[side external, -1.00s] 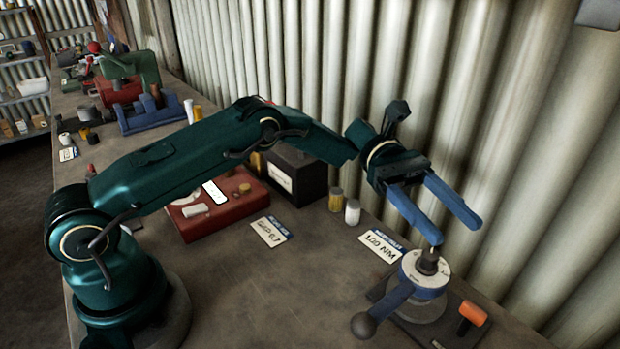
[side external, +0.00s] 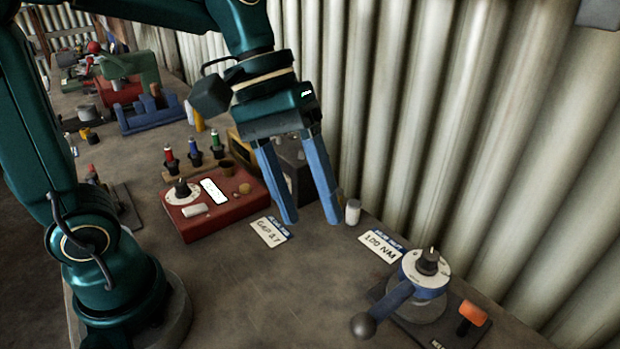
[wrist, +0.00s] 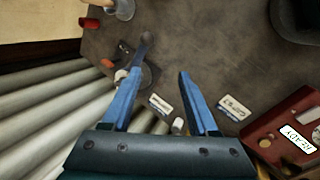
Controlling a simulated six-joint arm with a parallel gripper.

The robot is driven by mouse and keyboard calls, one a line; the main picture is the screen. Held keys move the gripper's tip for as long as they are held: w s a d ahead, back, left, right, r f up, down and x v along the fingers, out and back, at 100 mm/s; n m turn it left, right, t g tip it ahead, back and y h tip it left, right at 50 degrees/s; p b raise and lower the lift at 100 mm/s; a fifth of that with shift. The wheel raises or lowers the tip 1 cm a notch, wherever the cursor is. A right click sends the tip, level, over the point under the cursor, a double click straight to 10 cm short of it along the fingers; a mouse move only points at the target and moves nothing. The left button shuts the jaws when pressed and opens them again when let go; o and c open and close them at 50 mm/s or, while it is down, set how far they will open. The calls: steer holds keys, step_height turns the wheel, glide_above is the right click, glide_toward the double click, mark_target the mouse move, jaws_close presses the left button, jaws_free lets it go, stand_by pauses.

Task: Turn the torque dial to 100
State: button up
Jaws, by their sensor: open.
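The torque dial is a black knob (side external: 429,262) on a white round scale, on top of a blue-collared tool head with a blue lever (side external: 396,298) ending in a dark ball. It stands at the front right of the bench in the side external view. Its scale numbers are too small to read. A card marked "100 NM" (side external: 380,245) lies just behind it. My gripper (side external: 310,222) is open and empty, pointing down over the bench, left of the dial and apart from it. In the wrist view, my gripper (wrist: 154,85) is open, with the lever (wrist: 141,55) beyond the left finger.
A red box (side external: 215,212) with its own dial and a white display stands left of my gripper. A "GAP" card (side external: 269,232) lies in front of it. A small white cylinder (side external: 353,212) stands near the wall. An orange-handled part (side external: 472,315) is right of the torque dial.

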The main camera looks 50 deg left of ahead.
steer(key=s+a+m+t+y, duration=0.2)
steer(key=s+a+m+y, duration=0.1)
steer(key=a, duration=0.1)
steer(key=m+t+y, duration=0.1)
steer(key=m+y, duration=0.1)
glide_above(431, 253)
steer(key=s, duration=0.3)
steer(key=f, duration=0.4)
steer(key=shift+w+a, duration=0.1)
steer(key=shift+w, duration=0.1)
steer(key=shift+x, duration=2.65)
steer(key=shift+w, duration=0.1)
steer(key=shift+r, duration=0.1)
jaws_close()
